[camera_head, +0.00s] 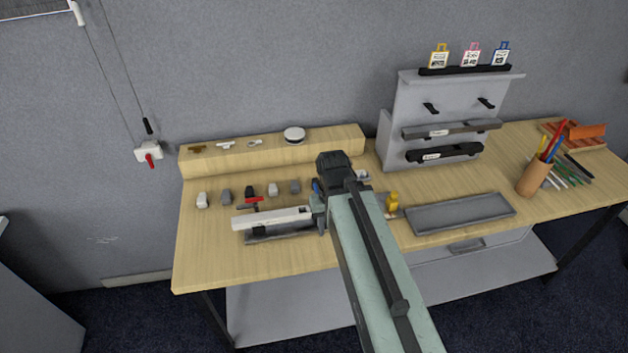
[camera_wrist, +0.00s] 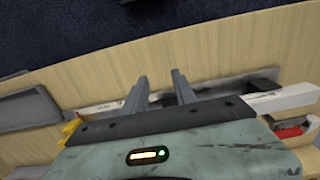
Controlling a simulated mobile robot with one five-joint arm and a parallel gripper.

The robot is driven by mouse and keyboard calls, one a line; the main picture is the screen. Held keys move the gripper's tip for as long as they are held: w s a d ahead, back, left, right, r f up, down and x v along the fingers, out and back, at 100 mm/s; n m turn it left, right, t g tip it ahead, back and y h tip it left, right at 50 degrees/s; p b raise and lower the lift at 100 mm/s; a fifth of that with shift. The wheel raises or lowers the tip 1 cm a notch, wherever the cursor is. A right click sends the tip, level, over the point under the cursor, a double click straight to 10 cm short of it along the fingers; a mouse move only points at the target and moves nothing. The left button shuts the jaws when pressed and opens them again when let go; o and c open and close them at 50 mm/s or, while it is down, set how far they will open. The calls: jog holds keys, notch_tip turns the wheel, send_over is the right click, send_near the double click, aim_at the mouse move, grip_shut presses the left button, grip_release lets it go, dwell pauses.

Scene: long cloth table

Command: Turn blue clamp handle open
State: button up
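A small blue piece, which looks like the blue clamp handle (camera_head: 316,187), shows at the left edge of my wrist in the head view; most of the clamp is hidden behind my arm. I cannot make it out in the wrist view. A red clamp handle (camera_head: 252,202) sits at the white bar (camera_head: 285,217); it also shows in the wrist view (camera_wrist: 289,132) at the right. My gripper (camera_wrist: 160,88) has its two fingers apart with nothing held between them. They reach over the bar and its grey base.
A yellow object (camera_head: 392,202) stands right of my arm, beside an empty grey tray (camera_head: 462,213). Several small blocks (camera_head: 225,195) line the table behind the bar. A grey rack (camera_head: 440,120) and a pen cup (camera_head: 534,178) stand right. The table's front left is clear.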

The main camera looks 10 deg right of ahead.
jog(key=shift+w, duration=0.15)
jog(key=p, duration=1.1)
send_near(317, 189)
jog(key=shift+w+a, duration=0.1)
jog(key=shift+w, duration=0.05)
notch_tip(317, 189, down, 8)
jog(key=b, duration=0.8)
jog(key=shift+f, duration=0.25)
jog(key=shift+r, duration=0.1)
grip_shut()
